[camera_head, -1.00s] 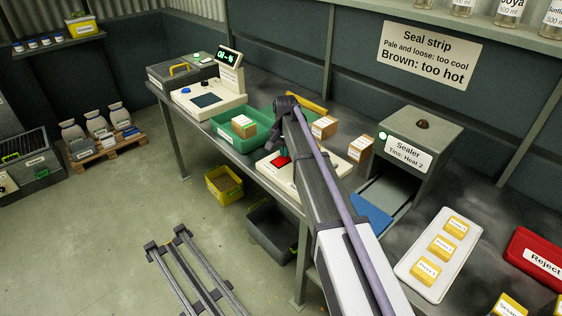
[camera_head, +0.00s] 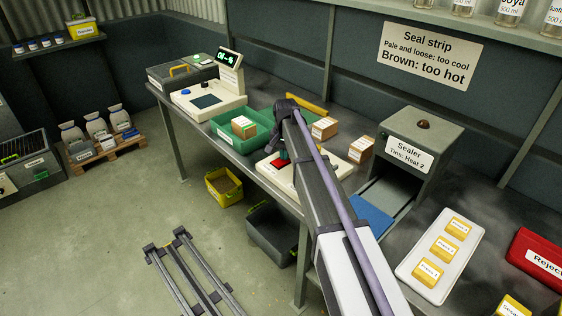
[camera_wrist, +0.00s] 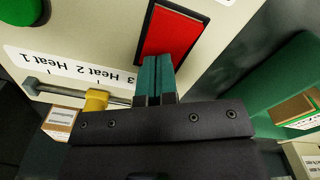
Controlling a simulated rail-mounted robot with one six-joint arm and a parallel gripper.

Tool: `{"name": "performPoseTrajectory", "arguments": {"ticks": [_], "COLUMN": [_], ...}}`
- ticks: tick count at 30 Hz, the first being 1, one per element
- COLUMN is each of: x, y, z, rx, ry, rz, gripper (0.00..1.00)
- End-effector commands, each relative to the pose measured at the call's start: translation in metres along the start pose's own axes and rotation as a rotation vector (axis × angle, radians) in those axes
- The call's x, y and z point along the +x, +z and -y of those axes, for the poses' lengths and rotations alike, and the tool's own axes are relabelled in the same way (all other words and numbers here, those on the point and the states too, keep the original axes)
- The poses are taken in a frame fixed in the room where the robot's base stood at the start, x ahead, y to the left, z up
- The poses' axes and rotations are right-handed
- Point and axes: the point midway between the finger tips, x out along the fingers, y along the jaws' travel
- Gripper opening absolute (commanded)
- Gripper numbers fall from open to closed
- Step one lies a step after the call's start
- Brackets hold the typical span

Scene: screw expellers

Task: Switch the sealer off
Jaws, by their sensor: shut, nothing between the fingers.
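The sealer (camera_head: 422,135) stands on the bench, labelled "Sealer, Tins: Heat 2". The lamp on its front shows no green light now. Its control panel (camera_head: 342,168) lies left of it, partly hidden by my arm. The red rocker switch (camera_wrist: 172,32) shows in a dark frame in the wrist view. My gripper (camera_wrist: 157,60) is shut and empty, its teal fingertips at the switch's near end; whether they touch it I cannot tell. In the head view my gripper (camera_head: 283,153) is over the panel beside the red switch (camera_head: 278,164).
A yellow slider (camera_wrist: 96,100) sits on a rail beside the heat label (camera_wrist: 70,68), and a green button (camera_wrist: 20,10) is at the panel's corner. A green tray (camera_head: 226,129), cardboard boxes (camera_head: 361,149) and a white tray (camera_head: 408,262) stand on the bench.

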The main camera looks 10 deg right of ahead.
Motion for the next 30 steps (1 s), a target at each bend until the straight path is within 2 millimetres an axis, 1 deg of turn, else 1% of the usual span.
{"name": "performPoseTrajectory", "arguments": {"ticks": [1, 3, 18, 30], "x": [-0.008, -0.017, -0.068, -0.067], "y": [0.0, 0.0, 0.0, 0.0], "z": [0.0, 0.0, 0.0, 0.0], "rx": [0.0, 0.0, 0.0, 0.0], "ry": [0.0, 0.0, 0.0, 0.0], "rz": [0.0, 0.0, 0.0, 0.0], "gripper": [0.0, 0.0, 0.0, 0.0]}}
